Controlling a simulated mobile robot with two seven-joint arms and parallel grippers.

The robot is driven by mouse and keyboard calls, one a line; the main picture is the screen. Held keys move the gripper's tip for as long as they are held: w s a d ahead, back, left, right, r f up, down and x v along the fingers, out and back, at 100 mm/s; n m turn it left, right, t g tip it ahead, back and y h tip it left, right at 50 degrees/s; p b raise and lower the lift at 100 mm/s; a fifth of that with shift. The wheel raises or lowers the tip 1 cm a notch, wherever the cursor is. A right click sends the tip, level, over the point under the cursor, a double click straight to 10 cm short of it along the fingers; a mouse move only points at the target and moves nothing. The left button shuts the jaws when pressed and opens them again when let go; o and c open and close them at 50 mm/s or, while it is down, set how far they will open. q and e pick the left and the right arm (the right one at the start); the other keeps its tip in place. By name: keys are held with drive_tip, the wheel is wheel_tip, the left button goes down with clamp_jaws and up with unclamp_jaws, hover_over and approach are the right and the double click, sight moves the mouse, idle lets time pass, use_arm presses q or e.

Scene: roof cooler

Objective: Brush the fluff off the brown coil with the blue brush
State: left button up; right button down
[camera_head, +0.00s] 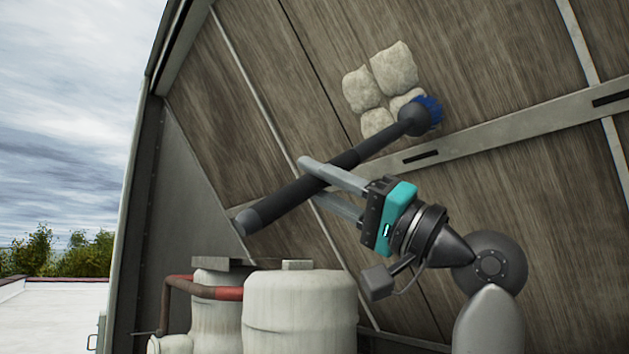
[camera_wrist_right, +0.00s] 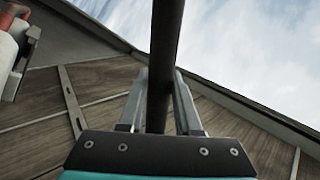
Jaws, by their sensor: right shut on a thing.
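The brown coil (camera_head: 470,60) is a large slanted panel with a wood-like brown face, crossed by pale strips. Several whitish fluff clumps (camera_head: 394,66) sit together on its upper middle. The blue brush (camera_head: 428,112) has a dark handle and a round head with blue bristles. Its head lies over the lower right clump in the head view and partly hides it; I cannot tell whether the bristles touch. My right gripper (camera_head: 322,184) is shut on the dark handle, which also shows between the fingers in the right wrist view (camera_wrist_right: 165,60). My left gripper is not in view.
Two pale cylindrical tanks (camera_head: 300,310) with a red-brown pipe (camera_head: 205,290) stand below the panel at lower left. A grey metal rail (camera_head: 520,128) crosses the panel right of the brush head. The white roof (camera_head: 50,318) is open at far left.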

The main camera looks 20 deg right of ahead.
drive_tip(key=shift+w+d+r+p, duration=0.2)
drive_tip(key=shift+d+r+p, duration=0.3)
drive_tip(key=shift+d, duration=0.2)
drive_tip(key=shift+w+r, duration=0.1)
drive_tip(key=w+a+p, duration=0.3)
drive_tip(key=w, duration=0.5)
drive_tip(key=shift+w+a+r, duration=0.15)
drive_tip(key=shift+w+a, duration=0.1)
drive_tip(key=shift+w, duration=0.1)
idle(0.5)
drive_tip(key=w+a+p, duration=0.2)
drive_tip(key=w+p, duration=0.1)
drive_tip(key=w, duration=0.4)
drive_tip(key=shift+a, duration=0.25)
idle(0.5)
